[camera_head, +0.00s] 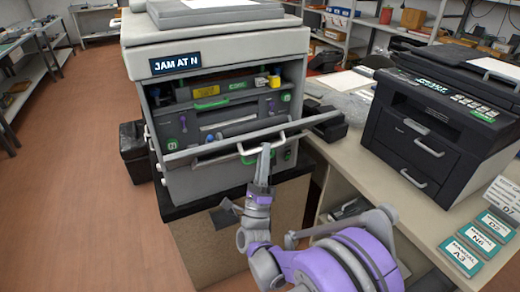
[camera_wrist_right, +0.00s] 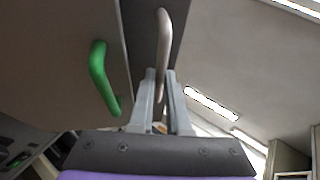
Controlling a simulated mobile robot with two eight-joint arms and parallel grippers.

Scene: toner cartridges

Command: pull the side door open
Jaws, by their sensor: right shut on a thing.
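The side door (camera_head: 310,123) of the large grey printer (camera_head: 220,50) stands swung out from the body. I see it nearly edge-on, as a long grey slab across the front. Its pale loop handle (camera_head: 246,158) sits at the middle of the edge; the handle also shows in the right wrist view (camera_wrist_right: 163,40). My right gripper (camera_head: 265,150) is shut on this handle, and in the right wrist view its fingers (camera_wrist_right: 161,76) stand on either side of the handle. Part of the handle is hidden by the fingers. My left gripper is not in view.
Behind the door is the open bay with a green lever (camera_head: 211,104) and a yellow part (camera_head: 274,81). A green handle (camera_wrist_right: 102,78) is near my right fingers. A black printer (camera_head: 440,120) stands on the right counter.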

